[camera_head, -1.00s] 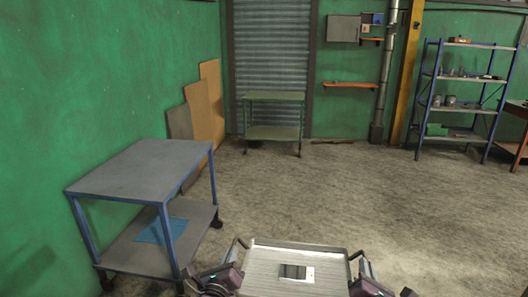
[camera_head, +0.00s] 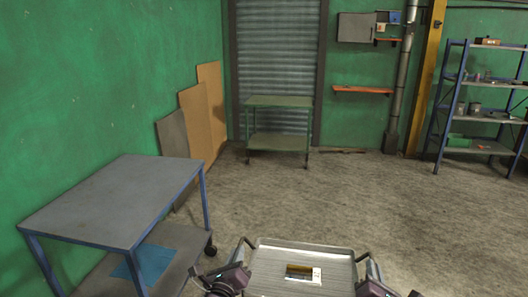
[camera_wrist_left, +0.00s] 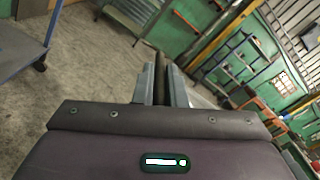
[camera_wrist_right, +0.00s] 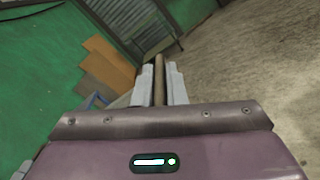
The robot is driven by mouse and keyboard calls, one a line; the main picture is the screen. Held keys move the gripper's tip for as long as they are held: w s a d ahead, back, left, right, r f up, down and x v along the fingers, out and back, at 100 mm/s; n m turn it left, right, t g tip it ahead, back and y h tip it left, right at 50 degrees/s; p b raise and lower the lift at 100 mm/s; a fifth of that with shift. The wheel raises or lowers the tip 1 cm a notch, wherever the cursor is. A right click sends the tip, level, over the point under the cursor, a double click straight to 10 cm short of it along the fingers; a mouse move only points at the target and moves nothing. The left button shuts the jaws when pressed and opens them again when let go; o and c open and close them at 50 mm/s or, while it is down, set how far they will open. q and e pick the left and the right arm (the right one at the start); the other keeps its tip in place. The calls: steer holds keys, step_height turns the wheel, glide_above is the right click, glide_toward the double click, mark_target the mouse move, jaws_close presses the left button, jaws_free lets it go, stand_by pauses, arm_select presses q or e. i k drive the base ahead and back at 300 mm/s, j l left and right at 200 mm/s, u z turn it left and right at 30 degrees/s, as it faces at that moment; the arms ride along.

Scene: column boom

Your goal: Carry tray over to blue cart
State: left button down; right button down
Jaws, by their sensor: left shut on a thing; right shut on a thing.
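A light grey tray (camera_head: 268,260) with raised handles at both sides is at the bottom centre of the head view. A small dark and white item (camera_head: 303,273) lies on it. My left gripper (camera_head: 243,268) is shut on the tray's left handle, a bar that shows between the fingers in the left wrist view (camera_wrist_left: 160,75). My right gripper (camera_head: 364,270) is shut on the right handle, a bar also visible in the right wrist view (camera_wrist_right: 159,75). The blue cart (camera_head: 118,198) stands at the left, its grey top bare. A blue sheet lies on its lower shelf.
A green cart (camera_head: 278,102) stands by the roller shutter ahead. Boards (camera_head: 194,122) lean on the left wall beyond the blue cart. A blue shelf rack (camera_head: 480,95) with several items is at the right. The concrete floor (camera_head: 360,195) between is clear.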

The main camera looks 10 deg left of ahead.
mark_target(143, 189)
steer(key=i+u, duration=0.1)
steer(key=i, duration=1)
steer(key=i+u, duration=0.2)
steer(key=i, duration=0.35)
steer(key=i+l+u, duration=0.2)
steer(key=i, duration=0.4)
steer(key=i+u, duration=0.25)
steer(key=i, duration=0.3)
steer(key=i+u, duration=0.25)
steer(key=i, duration=0.25)
steer(key=u, duration=1.5)
steer(key=i+l, duration=0.05)
steer(key=l, duration=0.05)
